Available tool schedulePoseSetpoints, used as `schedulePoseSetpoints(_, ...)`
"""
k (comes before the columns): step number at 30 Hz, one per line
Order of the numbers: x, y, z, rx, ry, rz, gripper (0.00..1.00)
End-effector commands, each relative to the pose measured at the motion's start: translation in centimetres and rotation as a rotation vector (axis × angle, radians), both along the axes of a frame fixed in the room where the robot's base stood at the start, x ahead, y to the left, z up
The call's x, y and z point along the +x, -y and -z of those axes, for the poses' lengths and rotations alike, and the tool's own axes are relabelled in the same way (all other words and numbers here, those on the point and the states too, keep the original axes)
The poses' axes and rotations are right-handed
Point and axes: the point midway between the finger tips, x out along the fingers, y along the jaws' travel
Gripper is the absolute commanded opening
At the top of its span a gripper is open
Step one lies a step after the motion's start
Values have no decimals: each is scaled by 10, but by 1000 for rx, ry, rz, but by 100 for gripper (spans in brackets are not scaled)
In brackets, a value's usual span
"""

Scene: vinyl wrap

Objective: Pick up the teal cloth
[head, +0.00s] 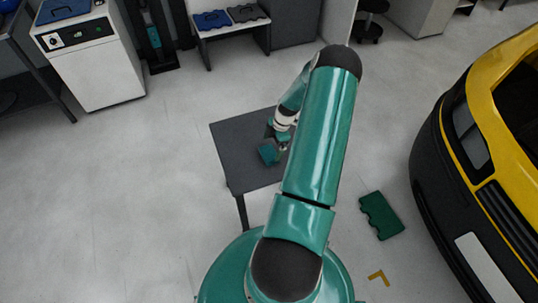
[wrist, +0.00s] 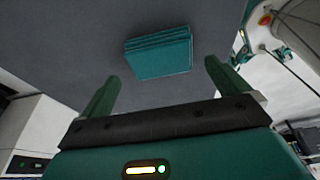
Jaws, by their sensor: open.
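The teal cloth (wrist: 160,56) is a folded stack of several layers on the dark grey table (wrist: 60,50). In the head view the teal cloth (head: 268,154) lies near the middle of the table (head: 235,140), partly beside my arm. My gripper (wrist: 160,78) is open and empty in the wrist view, its two dark green fingers apart and pointing towards the cloth. The cloth is beyond the fingertips, not between them. In the head view my gripper (head: 283,147) is small, next to the cloth and partly hidden by my arm.
A yellow and black vehicle (head: 470,150) stands at the right. A green case-like object (head: 381,215) lies on the floor right of the table. A white cabinet (head: 95,65) and a low bench (head: 232,30) with cases stand at the back. The floor left of the table is clear.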

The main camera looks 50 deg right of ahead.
Motion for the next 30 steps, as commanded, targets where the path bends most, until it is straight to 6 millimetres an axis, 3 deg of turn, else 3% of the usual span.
schedulePoseSetpoints(6, 4, -10, 33, 3, -1, -2, 100)
schedulePoseSetpoints(14, 5, -11, 39, 0, 0, 0, 100)
schedulePoseSetpoints(15, 5, -11, 39, 0, 0, 0, 98)
schedulePoseSetpoints(21, 5, -11, 39, 0, -1, 0, 59)
schedulePoseSetpoints(30, 5, -11, 38, 0, 0, 0, 59)
